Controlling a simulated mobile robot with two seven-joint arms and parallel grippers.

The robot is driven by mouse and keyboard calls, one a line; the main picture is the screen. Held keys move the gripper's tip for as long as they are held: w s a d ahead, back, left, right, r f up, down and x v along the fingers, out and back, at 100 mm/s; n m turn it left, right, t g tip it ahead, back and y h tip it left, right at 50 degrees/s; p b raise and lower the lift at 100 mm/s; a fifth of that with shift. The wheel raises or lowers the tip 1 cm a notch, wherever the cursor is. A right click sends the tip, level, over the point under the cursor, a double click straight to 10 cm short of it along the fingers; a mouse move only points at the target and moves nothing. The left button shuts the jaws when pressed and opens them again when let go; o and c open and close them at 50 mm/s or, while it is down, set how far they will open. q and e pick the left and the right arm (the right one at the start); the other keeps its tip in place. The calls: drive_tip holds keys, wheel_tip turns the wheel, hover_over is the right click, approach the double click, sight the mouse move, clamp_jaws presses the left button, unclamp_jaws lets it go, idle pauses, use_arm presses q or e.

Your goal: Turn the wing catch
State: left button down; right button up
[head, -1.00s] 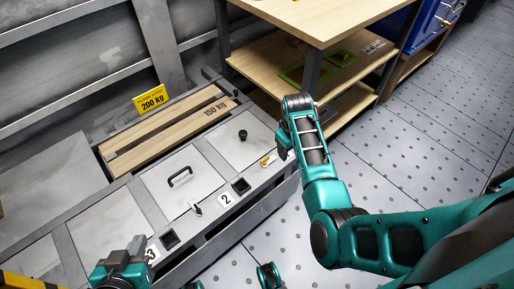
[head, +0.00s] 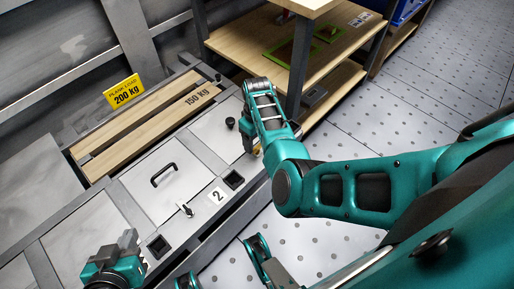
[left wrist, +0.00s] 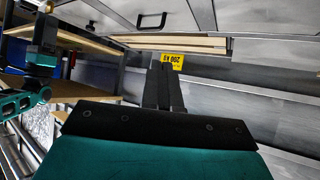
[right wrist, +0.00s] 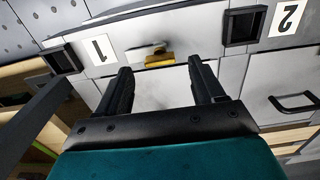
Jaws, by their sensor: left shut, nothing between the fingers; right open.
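A yellow wing catch (right wrist: 160,61) shows in the right wrist view on the light grey panel beside the number 1 label, with a pale metal piece (right wrist: 146,49) next to it. My right gripper (right wrist: 161,67) is open, its two fingers apart on either side of the catch in the picture; I cannot tell whether they touch it. Another small catch (head: 185,210), dark and metallic, sits by the number 2 label. My left gripper (head: 130,241) is shut and empty above the bench's near left; its fingers (left wrist: 165,86) also show in the left wrist view.
A lid with a black handle (head: 164,176) and a black knob (head: 230,123) are on the bench top. Square dark sockets (head: 234,180) line its front. Wooden planks (head: 150,130) lie behind. A wooden shelf unit (head: 328,82) stands close right of my right arm.

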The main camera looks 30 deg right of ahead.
drive_tip(key=shift+f, duration=0.9)
drive_tip(key=shift+f+b, duration=0.5)
drive_tip(key=shift+f, duration=0.05)
use_arm(q)
drive_tip(key=shift+w+d+r, duration=0.4)
drive_tip(key=shift+w+d, duration=0.1)
drive_tip(key=shift+w, duration=0.05)
use_arm(e)
drive_tip(key=shift+c, duration=0.2)
drive_tip(key=c, duration=1)
use_arm(q)
drive_tip(key=shift+s+a+f, duration=0.1)
drive_tip(key=shift+a+f, duration=0.05)
